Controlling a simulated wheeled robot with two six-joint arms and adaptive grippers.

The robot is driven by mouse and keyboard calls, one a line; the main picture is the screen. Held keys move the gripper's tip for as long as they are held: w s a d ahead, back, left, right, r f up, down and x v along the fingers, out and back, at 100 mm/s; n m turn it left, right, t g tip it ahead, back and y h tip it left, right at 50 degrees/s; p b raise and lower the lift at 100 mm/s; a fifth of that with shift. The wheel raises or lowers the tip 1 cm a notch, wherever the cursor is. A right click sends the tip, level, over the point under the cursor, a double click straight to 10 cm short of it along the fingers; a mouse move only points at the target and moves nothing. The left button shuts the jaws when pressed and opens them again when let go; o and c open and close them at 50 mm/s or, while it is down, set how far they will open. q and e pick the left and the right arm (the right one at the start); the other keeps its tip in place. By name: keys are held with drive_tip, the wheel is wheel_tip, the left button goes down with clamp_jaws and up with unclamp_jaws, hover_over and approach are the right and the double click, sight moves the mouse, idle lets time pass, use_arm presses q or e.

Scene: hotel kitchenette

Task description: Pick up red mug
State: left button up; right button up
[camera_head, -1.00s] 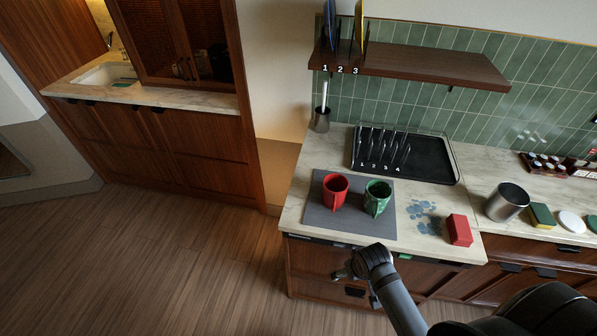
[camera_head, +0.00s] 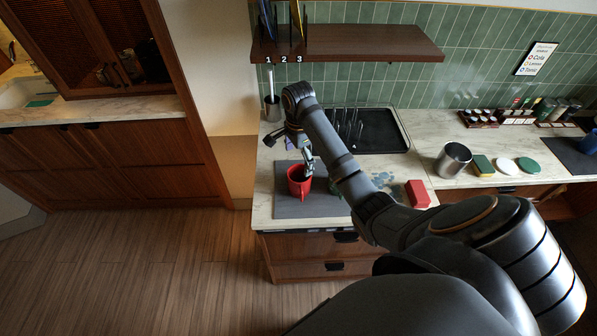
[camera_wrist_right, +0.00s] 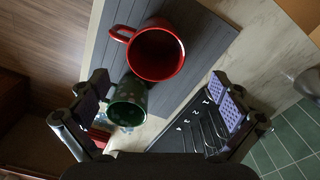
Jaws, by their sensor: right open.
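The red mug (camera_head: 298,187) stands upright on a grey mat (camera_head: 290,209) on the counter. In the right wrist view the red mug (camera_wrist_right: 156,53) shows its open rim, with its handle to the left. My right gripper (camera_head: 291,153) is open and above the red mug, one finger overlapping its rim in the head view. In the wrist view the two fingers of my right gripper (camera_wrist_right: 164,105) are wide apart, with nothing held between them. A green mug (camera_wrist_right: 128,102) stands close to the red one; my arm mostly hides it in the head view. My left gripper is not in view.
A black drying rack tray (camera_head: 385,141) lies behind the mat. A red block (camera_head: 417,193) is to the right, near a metal canister (camera_head: 452,160). A wooden shelf (camera_head: 370,42) hangs above the counter. A grey utensil holder (camera_head: 272,110) stands at the back left.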

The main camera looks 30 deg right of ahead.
drive_tip(key=b, duration=0.6)
approach(299, 180)
drive_tip(key=s+a, duration=0.2)
drive_tip(key=shift+s+f, duration=0.35)
drive_tip(key=shift+s+f+b, duration=0.25)
drive_tip(key=shift+f+b, duration=0.5)
drive_tip(key=shift+f, duration=0.4)
wheel_tip(299, 180, down, 2)
drive_tip(key=shift+w+f+p, duration=0.15)
drive_tip(key=shift+p, duration=0.3)
drive_tip(key=c, duration=1.5)
